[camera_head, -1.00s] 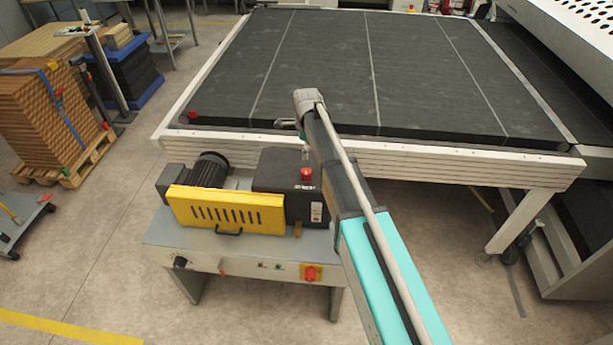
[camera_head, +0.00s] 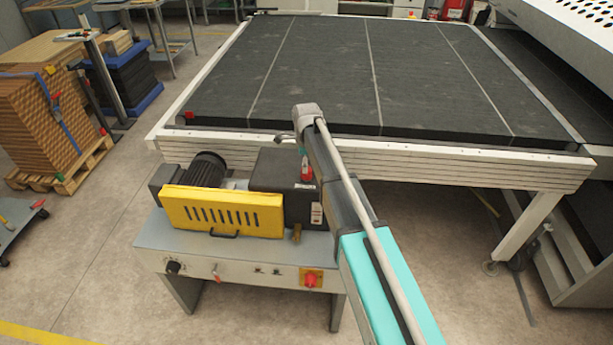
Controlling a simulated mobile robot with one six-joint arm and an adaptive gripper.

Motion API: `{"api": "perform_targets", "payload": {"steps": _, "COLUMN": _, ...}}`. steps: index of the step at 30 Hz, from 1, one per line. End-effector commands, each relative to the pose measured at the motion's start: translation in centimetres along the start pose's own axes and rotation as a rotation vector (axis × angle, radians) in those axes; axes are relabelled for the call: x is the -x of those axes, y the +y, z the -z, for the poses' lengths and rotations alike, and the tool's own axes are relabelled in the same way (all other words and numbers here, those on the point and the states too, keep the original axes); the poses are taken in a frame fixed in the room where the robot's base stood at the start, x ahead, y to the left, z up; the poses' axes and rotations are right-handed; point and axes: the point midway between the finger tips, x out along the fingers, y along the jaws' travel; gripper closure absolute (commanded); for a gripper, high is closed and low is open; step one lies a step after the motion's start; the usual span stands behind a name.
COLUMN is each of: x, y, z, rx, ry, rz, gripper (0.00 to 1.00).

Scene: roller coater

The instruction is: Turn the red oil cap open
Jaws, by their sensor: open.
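The red oil cap (camera_head: 306,174) sits on top of the black gearbox housing (camera_head: 278,180), to the right of the motor and yellow guard. It is partly covered by my gripper and arm end. My gripper (camera_head: 303,157) hangs from the end of my arm, right at or just above the cap. It is open, small in this view and partly hidden by the arm. I cannot tell whether its fingers touch the cap or stand around it.
A yellow slotted guard (camera_head: 222,212) and a black motor (camera_head: 207,168) stand left of the housing on a grey machine bench (camera_head: 215,258). A red switch (camera_head: 311,281) is on its front. A large dark conveyor bed (camera_head: 310,75) with a pale frame lies behind.

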Motion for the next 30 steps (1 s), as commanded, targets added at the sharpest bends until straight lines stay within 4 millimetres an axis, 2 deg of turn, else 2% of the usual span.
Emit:
{"api": "perform_targets", "payload": {"steps": 1, "x": -0.8, "y": 0.0, "z": 0.0, "rx": 0.000, "ry": 0.000, "rz": 0.000, "gripper": 0.10}}
{"api": "perform_targets", "payload": {"steps": 12, "x": -3.2, "y": 0.0, "z": 0.0, "rx": 0.000, "ry": 0.000, "rz": 0.000, "gripper": 0.10}}
{"api": "perform_targets", "payload": {"steps": 29, "x": -3.7, "y": 0.0, "z": 0.1, "rx": -0.001, "ry": 0.000, "rz": 0.000, "gripper": 0.10}}
{"api": "perform_targets", "payload": {"steps": 30, "x": -3.7, "y": 0.0, "z": 0.1, "rx": -0.001, "ry": 0.000, "rz": 0.000, "gripper": 0.16}}
